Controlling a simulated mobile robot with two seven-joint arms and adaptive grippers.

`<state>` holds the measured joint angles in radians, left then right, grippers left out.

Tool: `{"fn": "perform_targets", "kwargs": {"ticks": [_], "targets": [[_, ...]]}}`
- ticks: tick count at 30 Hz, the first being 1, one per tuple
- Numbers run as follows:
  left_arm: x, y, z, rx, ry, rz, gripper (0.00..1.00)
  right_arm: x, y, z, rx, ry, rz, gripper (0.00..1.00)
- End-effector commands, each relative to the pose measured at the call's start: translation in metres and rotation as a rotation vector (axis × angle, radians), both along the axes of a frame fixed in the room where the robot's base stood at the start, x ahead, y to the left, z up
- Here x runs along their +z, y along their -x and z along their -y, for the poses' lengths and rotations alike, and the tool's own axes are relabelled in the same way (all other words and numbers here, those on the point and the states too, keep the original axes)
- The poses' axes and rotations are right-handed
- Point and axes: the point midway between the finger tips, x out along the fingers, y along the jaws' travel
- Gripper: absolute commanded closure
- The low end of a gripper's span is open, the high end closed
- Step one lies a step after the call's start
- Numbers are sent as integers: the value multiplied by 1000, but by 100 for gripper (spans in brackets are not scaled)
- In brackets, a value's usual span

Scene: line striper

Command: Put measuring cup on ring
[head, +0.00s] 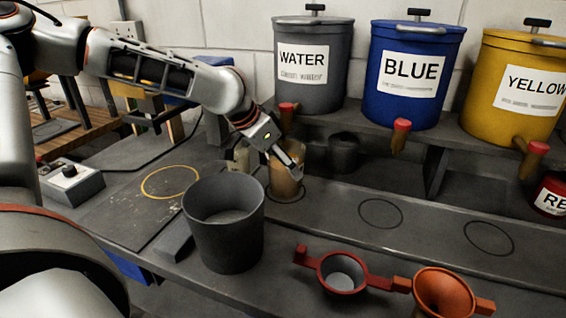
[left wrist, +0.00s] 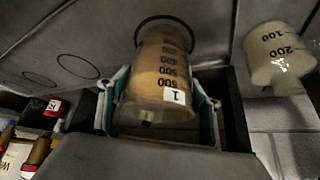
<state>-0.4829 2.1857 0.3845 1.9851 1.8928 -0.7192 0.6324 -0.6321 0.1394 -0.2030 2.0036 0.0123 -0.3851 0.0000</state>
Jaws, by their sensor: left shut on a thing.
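A clear measuring cup (head: 284,182) with an amber tint and black numbers stands upright, its base at a thin black ring (head: 299,196) on the grey bench. In the left wrist view the cup (left wrist: 160,75) shows a white label marked 1, and the dark ring (left wrist: 143,24) curves around its base. I cannot tell whether the base touches the bench. My left gripper (head: 287,160) is shut on the cup, its teal-lined fingers on either side in the left wrist view (left wrist: 160,108). A yellow ring (head: 170,181) lies empty to the left. My right gripper is not in view.
A grey bucket (head: 225,225) stands in front of the cup. A second, pale measuring cup (left wrist: 278,55) is close by. Water, blue and yellow tanks (head: 418,110) with taps stand behind. Empty black rings (head: 381,213) lie to the right; red (head: 342,272) and orange (head: 443,293) funnels are in front.

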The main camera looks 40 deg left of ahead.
Motion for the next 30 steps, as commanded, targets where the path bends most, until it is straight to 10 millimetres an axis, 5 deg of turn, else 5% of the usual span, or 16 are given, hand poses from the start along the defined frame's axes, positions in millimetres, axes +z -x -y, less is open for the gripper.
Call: {"fn": "perform_targets", "kwargs": {"ticks": [11, 12, 13, 24, 30], "targets": [[1, -2, 1, 0, 2, 9, 91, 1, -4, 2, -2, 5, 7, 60], [-1, -1, 1, 0, 1, 4, 29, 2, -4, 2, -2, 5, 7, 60], [-1, -1, 1, 0, 1, 4, 21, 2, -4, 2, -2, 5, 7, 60], [0, 0, 1, 1, 1, 4, 19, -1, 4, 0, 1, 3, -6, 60], [21, 8, -2, 0, 1, 9, 19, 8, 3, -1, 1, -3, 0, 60]]}}
